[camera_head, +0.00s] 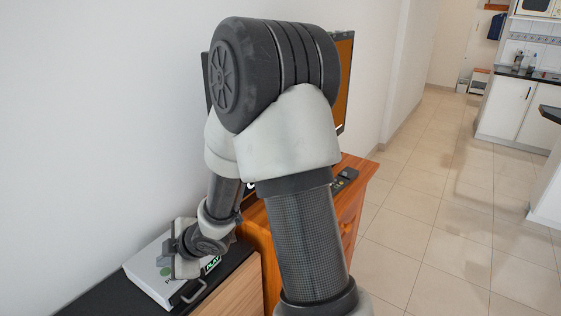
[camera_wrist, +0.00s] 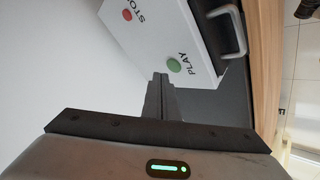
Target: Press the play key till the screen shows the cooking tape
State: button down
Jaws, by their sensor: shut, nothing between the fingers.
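The player is a white box (camera_head: 148,272) on the black-topped cabinet at lower left in the head view. In the wrist view its white face (camera_wrist: 165,30) has a round green key (camera_wrist: 174,65) marked PLAY and a red key (camera_wrist: 127,14) marked STOP. My gripper (camera_wrist: 161,77) is shut and empty, its tips just beside the green key in the picture; I cannot tell whether they touch the box. The screen (camera_head: 345,85) stands behind my arm; only an orange strip at its right side shows clearly, so its picture cannot be read.
A grey handle (camera_wrist: 236,30) sticks out at the box's side. An orange-brown wooden cabinet (camera_head: 356,190) carries a dark remote-like object (camera_head: 345,179). The wall is close on the left. Tiled floor (camera_head: 430,215) is open on the right, before white kitchen units (camera_head: 507,108).

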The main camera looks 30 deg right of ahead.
notch_tip(320, 180, up, 6)
jog(key=p, duration=0.4)
jog(key=shift+f+p, duration=0.2)
jog(key=shift+p, duration=0.15)
dwell(0.4)
